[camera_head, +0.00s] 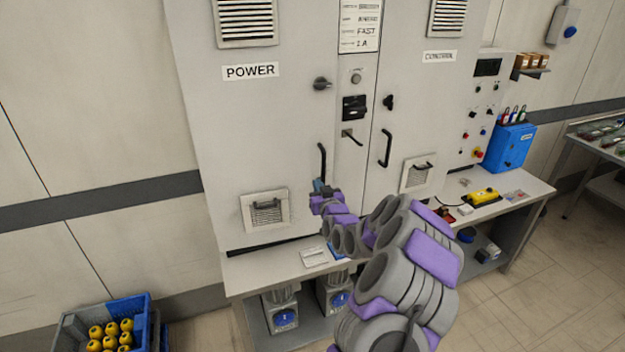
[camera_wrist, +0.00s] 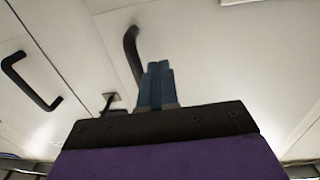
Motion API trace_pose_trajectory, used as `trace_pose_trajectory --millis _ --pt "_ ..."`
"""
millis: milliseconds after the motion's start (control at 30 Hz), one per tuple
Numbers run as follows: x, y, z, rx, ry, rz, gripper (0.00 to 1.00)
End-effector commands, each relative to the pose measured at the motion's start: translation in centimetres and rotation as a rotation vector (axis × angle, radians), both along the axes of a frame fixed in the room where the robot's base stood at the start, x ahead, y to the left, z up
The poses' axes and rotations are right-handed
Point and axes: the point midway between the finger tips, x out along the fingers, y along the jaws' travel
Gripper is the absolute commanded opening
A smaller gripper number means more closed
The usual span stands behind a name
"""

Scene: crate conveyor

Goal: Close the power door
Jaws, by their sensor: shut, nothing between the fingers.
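The power door (camera_head: 254,135) is a light grey cabinet panel with a "POWER" label, at the left of the cabinet in the head view. It looks flush with the cabinet front. Its black bar handle (camera_head: 322,161) is upright near the door's right edge. My gripper (camera_head: 318,185) is at the lower end of this handle. In the wrist view the blue fingers of my gripper (camera_wrist: 157,72) are together, with the handle (camera_wrist: 132,55) just left of and behind their tips. I cannot tell whether they touch it. A round dark knob (camera_head: 321,84) sits above the handle.
The control door (camera_head: 413,115) with its own black handle (camera_head: 386,148) is to the right. A black switch (camera_head: 354,108) and a lever (camera_head: 352,137) are on the strip between. A bench (camera_head: 270,272) stands below. A blue crate (camera_head: 75,322) is at lower left.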

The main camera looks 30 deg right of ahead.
Motion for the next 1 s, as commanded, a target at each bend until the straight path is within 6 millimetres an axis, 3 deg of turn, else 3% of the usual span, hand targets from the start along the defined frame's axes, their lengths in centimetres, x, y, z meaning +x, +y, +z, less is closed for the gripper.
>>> trace_pose_trajectory --millis 200,500,1000 --pt "2.6 -0.5 0.0 -0.004 0.000 0.002 0.00" --pt "5.1 -1.3 -0.1 -0.003 0.001 0.002 0.00" --pt "5.6 -1.6 0.1 -0.001 0.000 0.001 0.00"
